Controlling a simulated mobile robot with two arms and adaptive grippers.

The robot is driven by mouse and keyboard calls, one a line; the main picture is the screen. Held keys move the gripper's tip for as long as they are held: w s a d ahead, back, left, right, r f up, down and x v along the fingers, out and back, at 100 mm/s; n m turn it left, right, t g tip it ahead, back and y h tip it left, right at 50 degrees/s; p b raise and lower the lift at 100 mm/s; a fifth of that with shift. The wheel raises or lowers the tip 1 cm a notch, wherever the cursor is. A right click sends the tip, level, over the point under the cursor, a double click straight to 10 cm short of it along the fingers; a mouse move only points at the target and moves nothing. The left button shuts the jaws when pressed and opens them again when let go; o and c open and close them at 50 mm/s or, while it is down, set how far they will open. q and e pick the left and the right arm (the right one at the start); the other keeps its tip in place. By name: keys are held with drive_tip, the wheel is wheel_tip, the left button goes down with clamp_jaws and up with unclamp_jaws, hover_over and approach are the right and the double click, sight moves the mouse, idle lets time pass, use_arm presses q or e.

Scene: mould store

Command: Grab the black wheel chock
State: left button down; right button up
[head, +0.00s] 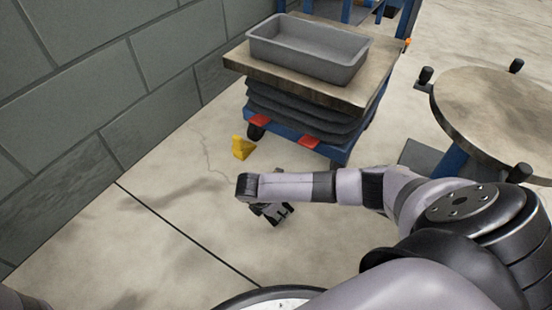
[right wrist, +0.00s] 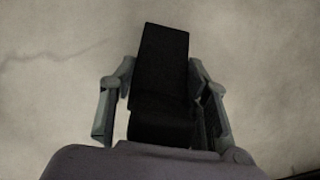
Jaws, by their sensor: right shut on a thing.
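The black wheel chock (right wrist: 162,75) is between the two fingers of my right gripper (right wrist: 163,90) in the right wrist view. The fingers are shut on its sides, and its dark face points at the camera. Whether the chock touches the floor cannot be told. My left gripper is not in view.
A yellow chock (head: 243,148) lies on the floor by the wheel of the blue lift cart (head: 342,152). A grey tray (head: 309,50) sits on the cart's top. A round table (head: 492,112) stands at the right, a block wall (head: 110,90) at the left. Floor at lower left is clear.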

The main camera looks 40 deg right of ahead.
drive_tip(key=c, duration=0.6)
drive_tip(key=shift+c, duration=0.2)
